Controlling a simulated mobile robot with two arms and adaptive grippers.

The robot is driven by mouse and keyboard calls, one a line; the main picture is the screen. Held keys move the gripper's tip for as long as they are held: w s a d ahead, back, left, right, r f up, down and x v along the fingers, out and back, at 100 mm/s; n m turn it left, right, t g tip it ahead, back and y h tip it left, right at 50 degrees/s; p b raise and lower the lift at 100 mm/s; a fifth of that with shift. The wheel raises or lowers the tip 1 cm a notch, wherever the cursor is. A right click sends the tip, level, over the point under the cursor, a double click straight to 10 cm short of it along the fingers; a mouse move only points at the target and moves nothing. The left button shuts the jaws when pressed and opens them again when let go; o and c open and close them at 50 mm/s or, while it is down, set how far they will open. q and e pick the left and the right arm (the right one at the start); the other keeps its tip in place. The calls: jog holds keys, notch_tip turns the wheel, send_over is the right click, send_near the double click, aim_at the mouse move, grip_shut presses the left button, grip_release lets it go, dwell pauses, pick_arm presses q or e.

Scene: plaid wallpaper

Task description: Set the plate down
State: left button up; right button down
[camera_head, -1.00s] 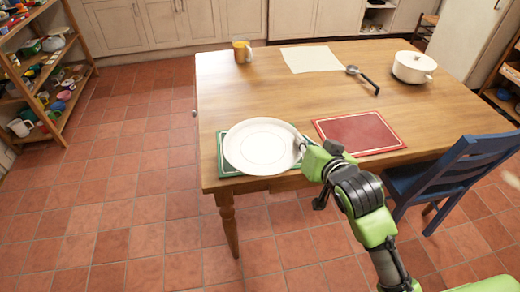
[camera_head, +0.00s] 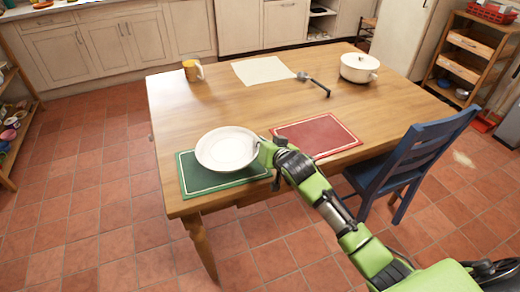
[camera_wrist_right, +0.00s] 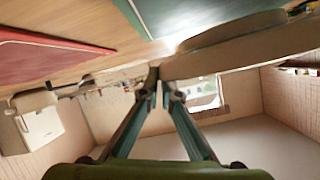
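The white round plate (camera_head: 227,149) is over the green placemat (camera_head: 240,181) at the table's near left corner. It looks about level, and much of the mat's left and front shows around it. My right gripper (camera_head: 267,151) is at the plate's right rim. In the right wrist view, the fingers (camera_wrist_right: 160,75) are close together on the rim of the plate (camera_wrist_right: 235,45), with the green placemat (camera_wrist_right: 195,14) beyond. I cannot tell whether the plate's underside touches the mat. My left gripper is not in view.
A red placemat (camera_head: 318,135) lies to the right on the wooden table (camera_head: 225,100). Further back are a yellow mug (camera_head: 192,70), a pale sheet (camera_head: 262,71), a dark ladle (camera_head: 314,84) and a white pot (camera_head: 358,67). A blue chair (camera_head: 412,158) stands at the right.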

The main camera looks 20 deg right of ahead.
jog(key=shift+w+f, duration=0.15)
jog(key=shift+f, duration=1.55)
jog(key=c, duration=2.3)
grip_release()
jog(key=shift+f, duration=0.1)
jog(key=v, duration=1.2)
jog(key=shift+p, duration=0.35)
